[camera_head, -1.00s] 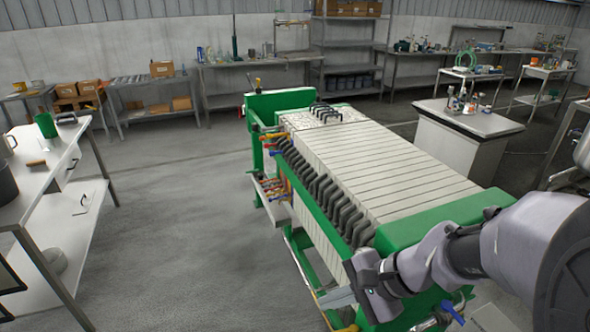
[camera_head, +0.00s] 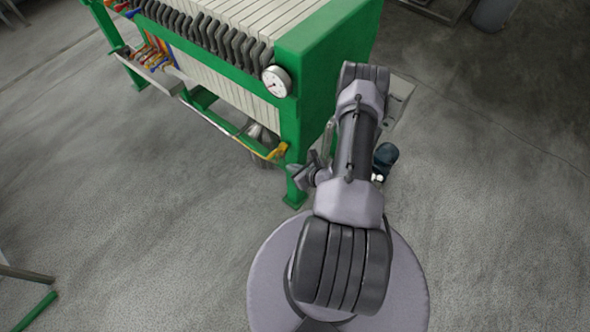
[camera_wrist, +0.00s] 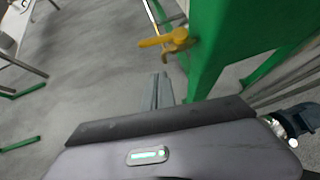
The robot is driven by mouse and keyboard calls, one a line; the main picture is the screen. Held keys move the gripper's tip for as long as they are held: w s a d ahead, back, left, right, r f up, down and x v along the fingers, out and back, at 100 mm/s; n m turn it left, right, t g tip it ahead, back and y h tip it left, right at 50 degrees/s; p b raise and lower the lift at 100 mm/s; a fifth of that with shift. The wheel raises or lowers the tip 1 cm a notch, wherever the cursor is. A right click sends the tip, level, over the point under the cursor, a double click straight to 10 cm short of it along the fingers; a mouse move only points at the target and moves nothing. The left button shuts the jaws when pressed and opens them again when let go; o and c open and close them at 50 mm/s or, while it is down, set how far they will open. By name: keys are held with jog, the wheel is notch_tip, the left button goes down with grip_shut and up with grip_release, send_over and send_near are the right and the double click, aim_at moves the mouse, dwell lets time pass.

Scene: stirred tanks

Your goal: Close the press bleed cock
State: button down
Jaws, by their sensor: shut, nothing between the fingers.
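The green filter press (camera_head: 318,62) stands at the upper left in the head view. A small cock with a yellow lever (camera_head: 275,151) sits low at its near end, by the green leg. In the wrist view the yellow lever (camera_wrist: 163,39) points left, roughly level, beside the green end frame (camera_wrist: 225,35). I cannot tell from this whether the cock is open or shut. My gripper (camera_head: 300,170) is just right of and below the lever in the head view. In the wrist view my gripper (camera_wrist: 162,76) is shut and empty, below the lever and apart from it.
A round pressure gauge (camera_head: 276,81) is on the press's near end. A tray (camera_head: 158,80) with coloured valves hangs along its left side. A dark blue rounded object (camera_head: 386,155) is right of my arm.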

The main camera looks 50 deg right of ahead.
aim_at(274, 153)
jog(key=w+f+b, duration=0.1)
jog(key=w, duration=0.5)
jog(key=shift+w+d+f+b, duration=0.15)
jog(key=shift+w+f+b, duration=0.1)
jog(key=shift+w+b, duration=0.15)
jog(key=shift+w, duration=0.1)
jog(key=shift+m, duration=0.3)
